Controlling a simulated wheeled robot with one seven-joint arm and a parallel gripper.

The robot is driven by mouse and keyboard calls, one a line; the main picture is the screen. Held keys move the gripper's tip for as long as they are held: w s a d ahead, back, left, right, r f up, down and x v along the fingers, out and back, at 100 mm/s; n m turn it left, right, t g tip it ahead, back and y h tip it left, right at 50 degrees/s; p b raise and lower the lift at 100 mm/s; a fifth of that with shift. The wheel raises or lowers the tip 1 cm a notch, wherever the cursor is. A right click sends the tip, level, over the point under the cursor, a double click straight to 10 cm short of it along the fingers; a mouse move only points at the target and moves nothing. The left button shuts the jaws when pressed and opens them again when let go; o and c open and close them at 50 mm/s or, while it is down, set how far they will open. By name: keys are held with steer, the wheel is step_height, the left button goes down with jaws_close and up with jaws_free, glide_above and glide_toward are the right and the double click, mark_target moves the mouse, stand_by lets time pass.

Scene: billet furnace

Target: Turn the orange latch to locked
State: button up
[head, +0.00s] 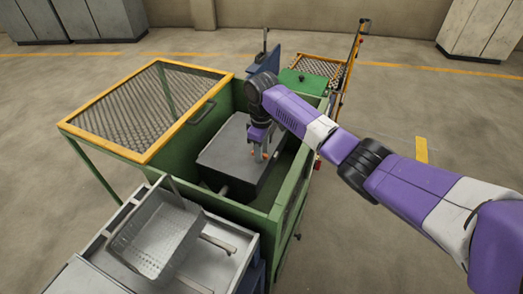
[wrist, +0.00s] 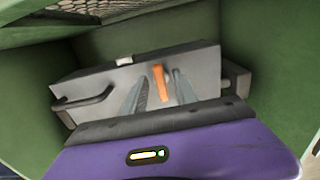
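The orange latch (wrist: 158,82) is a short, nearly upright bar, slightly tilted, on the pale face of a grey box (wrist: 205,68) in the wrist view. My gripper (wrist: 161,88) is open, with one grey finger on each side of the latch and small gaps seeming to show. I cannot tell whether either finger touches it. Small orange bits show by the fingertips there; I cannot tell which is the latch.
Green enclosure walls (head: 285,205) stand close around the box. A raised mesh lid with a yellow frame (head: 150,140) is at left. A dark handle (wrist: 85,103) sits on the box's left. Open floor lies at right.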

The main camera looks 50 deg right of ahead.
jaws_close()
steer(key=shift+r+m+p, duration=0.1)
steer(key=shift+m+p, duration=0.2)
steer(key=shift+p, duration=0.05)
steer(key=shift+a+r+m+p, duration=0.1)
steer(key=shift+a+m+p, duration=0.05)
steer(key=shift+m+p, duration=0.8)
steer(key=m+p, duration=0.2)
steer(key=m, duration=0.1)
steer(key=shift+a+m, duration=0.1)
steer(key=shift+m, duration=0.15)
steer(key=m+p, duration=0.3)
steer(key=m, duration=0.3)
steer(key=shift+w+a, duration=0.1)
steer(key=shift+w, duration=0.05)
steer(key=m, duration=0.5)
steer(key=shift+w+m+p, duration=0.15)
steer(key=shift+m+p, duration=0.25)
